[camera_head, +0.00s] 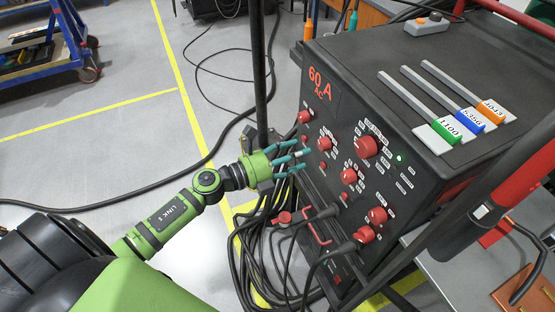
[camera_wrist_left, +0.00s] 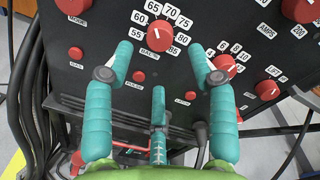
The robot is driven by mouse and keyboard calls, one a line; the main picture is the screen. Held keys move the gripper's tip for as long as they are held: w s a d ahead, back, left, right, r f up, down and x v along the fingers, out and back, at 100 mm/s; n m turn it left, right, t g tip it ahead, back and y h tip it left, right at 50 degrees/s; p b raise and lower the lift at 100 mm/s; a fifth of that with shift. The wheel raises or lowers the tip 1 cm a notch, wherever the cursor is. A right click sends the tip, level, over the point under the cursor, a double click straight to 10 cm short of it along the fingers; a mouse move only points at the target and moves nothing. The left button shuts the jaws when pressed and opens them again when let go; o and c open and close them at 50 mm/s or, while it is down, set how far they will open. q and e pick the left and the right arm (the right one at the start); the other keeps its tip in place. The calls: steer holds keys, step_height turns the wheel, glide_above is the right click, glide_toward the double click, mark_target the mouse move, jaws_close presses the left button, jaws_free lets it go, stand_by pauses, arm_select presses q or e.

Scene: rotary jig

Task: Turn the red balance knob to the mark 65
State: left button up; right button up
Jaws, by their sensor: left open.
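The red balance knob (camera_head: 324,144) is on the dark front panel of the machine (camera_head: 290,190). In the left wrist view the balance knob (camera_wrist_left: 159,37) has white number tags 55, 60, 65, 70, 75 and 80 arched over it. The 65 tag (camera_wrist_left: 153,8) is above it, slightly left. I cannot make out the knob's pointer. My left gripper (camera_head: 299,156) faces the panel with its teal fingers spread. In the left wrist view its fingertips (camera_wrist_left: 160,62) are open below and to both sides of the balance knob, with nothing between them. My right gripper is not in view.
Other red knobs are close by, including a large amps knob (camera_head: 367,146) and a small pulse knob (camera_wrist_left: 138,76). Cables (camera_head: 260,255) hang below the panel. A black upright pole (camera_head: 259,70) stands behind my left gripper. Tagged bars (camera_head: 432,110) lie on the machine's top.

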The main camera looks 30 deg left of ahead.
arm_select(q)
steer(key=v, duration=0.6)
stand_by(0.3)
steer(key=s+a+f+n+g+y+p, duration=0.1)
steer(key=s+a+f+n+y, duration=0.15)
steer(key=f+n, duration=0.5)
steer(key=s+a+f+n+g+y, duration=0.1)
steer(key=s+a+f+n+y, duration=0.25)
steer(key=f, duration=0.75)
steer(key=s+a+f+n+g+y+p, duration=0.1)
steer(key=a+f+n+y, duration=0.15)
steer(key=f+n, duration=0.6)
steer(key=s+d+f+n+g+y, duration=0.1)
steer(key=s+d+f+n+g, duration=0.15)
steer(key=s+f, duration=0.45)
steer(key=s+d+f+n+g+y, duration=0.1)
steer(key=s+f+n+g, duration=0.2)
steer(key=s+f, duration=0.35)
steer(key=s+d+f+n+g, duration=0.2)
steer(key=s+d, duration=0.1)
steer(key=s, duration=0.5)
steer(key=s+d+f+n+g+p, duration=0.1)
steer(key=s+d+f+n+g, duration=0.2)
steer(key=s, duration=0.6)
steer(key=shift+s+f, duration=0.2)
steer(key=shift+s, duration=0.05)
steer(key=shift+h, duration=0.25)
